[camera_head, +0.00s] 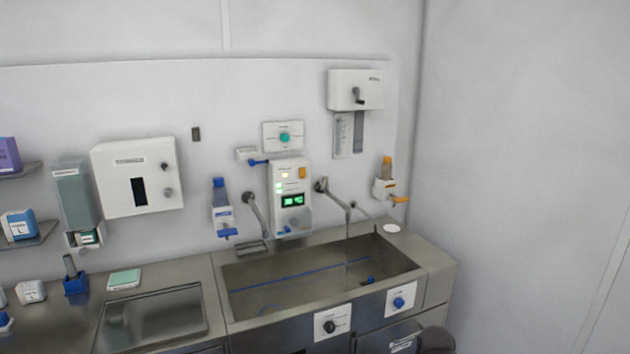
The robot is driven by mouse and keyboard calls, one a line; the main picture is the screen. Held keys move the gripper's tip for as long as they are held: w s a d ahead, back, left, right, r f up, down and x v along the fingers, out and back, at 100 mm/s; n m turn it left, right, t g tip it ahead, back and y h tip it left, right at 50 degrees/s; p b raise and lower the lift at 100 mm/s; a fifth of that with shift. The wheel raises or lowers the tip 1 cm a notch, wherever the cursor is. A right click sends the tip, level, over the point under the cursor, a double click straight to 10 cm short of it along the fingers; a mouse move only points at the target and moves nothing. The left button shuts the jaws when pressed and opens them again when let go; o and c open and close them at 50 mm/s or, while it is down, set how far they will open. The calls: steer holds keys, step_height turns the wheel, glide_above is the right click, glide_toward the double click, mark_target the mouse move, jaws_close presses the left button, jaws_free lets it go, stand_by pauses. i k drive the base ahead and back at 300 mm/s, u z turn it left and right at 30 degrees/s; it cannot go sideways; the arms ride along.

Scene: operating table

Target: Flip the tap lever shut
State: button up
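A steel trough sink (440,268) stands against the back wall. Two wall spouts hang over it, a left spout (257,214) and a right spout (333,193). A thin vertical line runs down from the right spout's tip into the basin and looks like running water. The left spout shows no clear stream. On the sink's front are a white plate with a dark knob (330,326) and a white plate with a blue knob (398,302). Which part is the tap lever I cannot tell. My gripper is not in view.
A control panel (291,190) with a green display is between the spouts. Dispensers (222,214) (385,184) flank them. A steel counter (221,289) extends left. A dark rounded object (437,341) is cut off at the bottom edge.

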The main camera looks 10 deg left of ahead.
mark_target(325, 179)
steer(key=u, duration=0.25)
steer(key=i, duration=0.9)
steer(key=u, duration=0.25)
